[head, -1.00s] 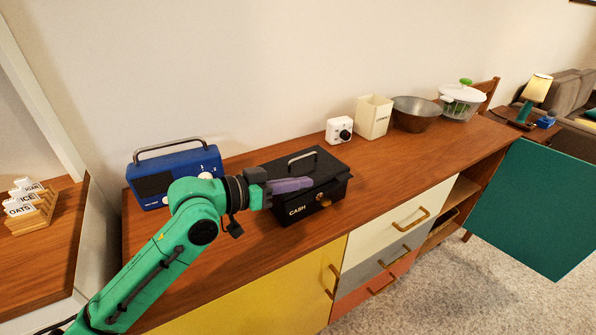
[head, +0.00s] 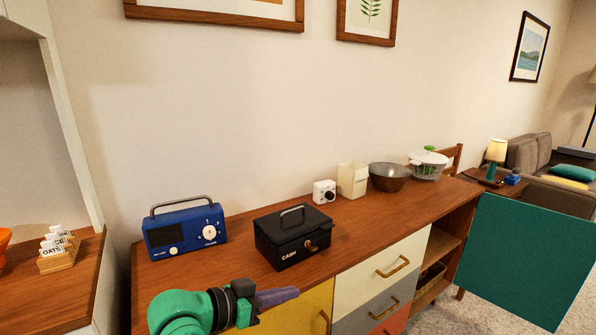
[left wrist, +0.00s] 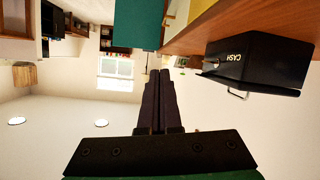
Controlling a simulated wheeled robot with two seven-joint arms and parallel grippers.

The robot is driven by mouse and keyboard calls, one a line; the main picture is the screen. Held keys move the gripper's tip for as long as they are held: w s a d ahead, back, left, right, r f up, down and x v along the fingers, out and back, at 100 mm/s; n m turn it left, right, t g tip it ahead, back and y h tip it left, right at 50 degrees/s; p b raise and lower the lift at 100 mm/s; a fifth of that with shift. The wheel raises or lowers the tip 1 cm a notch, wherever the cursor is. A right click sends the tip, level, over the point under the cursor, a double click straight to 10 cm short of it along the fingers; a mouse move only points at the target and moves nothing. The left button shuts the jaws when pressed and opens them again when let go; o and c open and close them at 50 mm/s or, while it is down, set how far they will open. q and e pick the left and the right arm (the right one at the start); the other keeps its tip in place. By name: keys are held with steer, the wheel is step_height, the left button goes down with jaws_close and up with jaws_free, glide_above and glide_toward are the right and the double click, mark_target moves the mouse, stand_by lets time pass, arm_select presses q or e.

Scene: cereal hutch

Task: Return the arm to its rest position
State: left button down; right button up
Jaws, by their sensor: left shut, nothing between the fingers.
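My left arm is green, and my left gripper (head: 290,293) shows at the bottom of the head view. It is in front of the sideboard, low and near its front edge, and points right. In the left wrist view its two dark fingers (left wrist: 159,100) lie together with nothing between them. The black cash box (head: 292,235) stands closed on the sideboard, behind the gripper and apart from it. It also shows in the left wrist view (left wrist: 255,66), where the picture is upside down. My right gripper is in neither view.
The wooden sideboard (head: 375,215) holds a blue radio (head: 184,230), white camera-like box (head: 324,191), cream container (head: 353,180), metal bowl (head: 390,177) and salad spinner (head: 428,165). A teal door (head: 525,260) stands open at right. A label rack (head: 58,250) is at left.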

arm_select(q)
steer(key=s+a+f+n+g+y, duration=0.1)
steer(key=s+a+f+n+y, duration=0.15)
steer(key=s+a+f, duration=0.4)
steer(key=s+a+f+n+y, duration=0.15)
steer(key=a+f+y, duration=0.25)
steer(key=f, duration=0.5)
steer(key=s+a+f+n+g+y, duration=0.25)
steer(key=s+a+f+y, duration=0.25)
steer(key=s+a, duration=0.6)
step_height(320, 180, down, 18)
steer(key=s+d+g+p, duration=0.1)
steer(key=s+g+p, duration=0.15)
steer(key=p, duration=0.25)
steer(key=s+a+f+p, duration=0.1)
steer(key=s+f, duration=0.4)
steer(key=s, duration=0.3)
steer(key=s+a+f+g+p, duration=0.1)
steer(key=s+f+p, duration=0.1)
steer(key=s+f, duration=0.4)
steer(key=s, duration=0.3)
steer(key=shift+s+a+f, duration=0.25)
steer(key=shift+a+f, duration=0.05)
steer(key=shift+a, duration=0.1)
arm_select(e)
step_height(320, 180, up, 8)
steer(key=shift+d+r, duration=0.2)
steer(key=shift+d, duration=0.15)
